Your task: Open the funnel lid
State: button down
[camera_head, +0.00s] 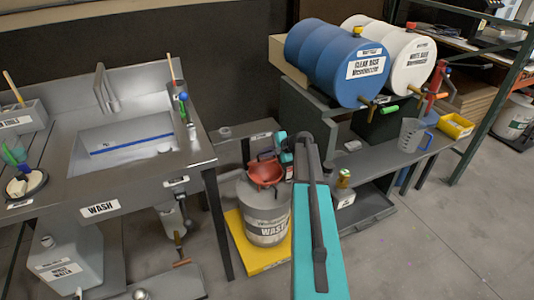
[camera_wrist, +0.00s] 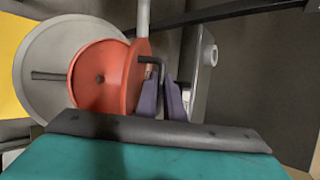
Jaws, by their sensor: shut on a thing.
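The red funnel (camera_head: 265,173) sits on top of the grey waste drum (camera_head: 264,220). In the wrist view, the funnel (camera_wrist: 100,78) shows its round bowl with a dark spot in the middle. A red lid (camera_wrist: 138,72) stands up at the bowl's right side, seen nearly edge-on; its exact angle is hard to tell. A dark bent handle (camera_wrist: 157,64) juts from the lid. My gripper (camera_wrist: 163,98) has its two purple fingers shut on this handle. In the head view, my gripper (camera_head: 284,150) is just right of the funnel, its fingertips mostly hidden.
The drum stands on a yellow platform (camera_head: 243,248). A steel wash sink (camera_head: 127,152) is at left. Blue and white barrels (camera_head: 338,62) lie above a grey shelf at right, with a clear jug (camera_head: 411,134). Open floor (camera_head: 440,240) is at lower right.

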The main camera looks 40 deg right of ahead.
jog(key=shift+w+d+r, duration=0.2)
jog(key=shift+w+r, duration=0.2)
jog(key=shift+w, duration=0.1)
dwell(0.3)
jog(key=c, duration=2.2)
grip_release()
jog(key=shift+a, duration=0.1)
jog(key=shift+o, duration=0.2)
jog(key=v, duration=1.3)
jog(key=shift+s+r, duration=0.2)
jog(key=shift+r, duration=0.05)
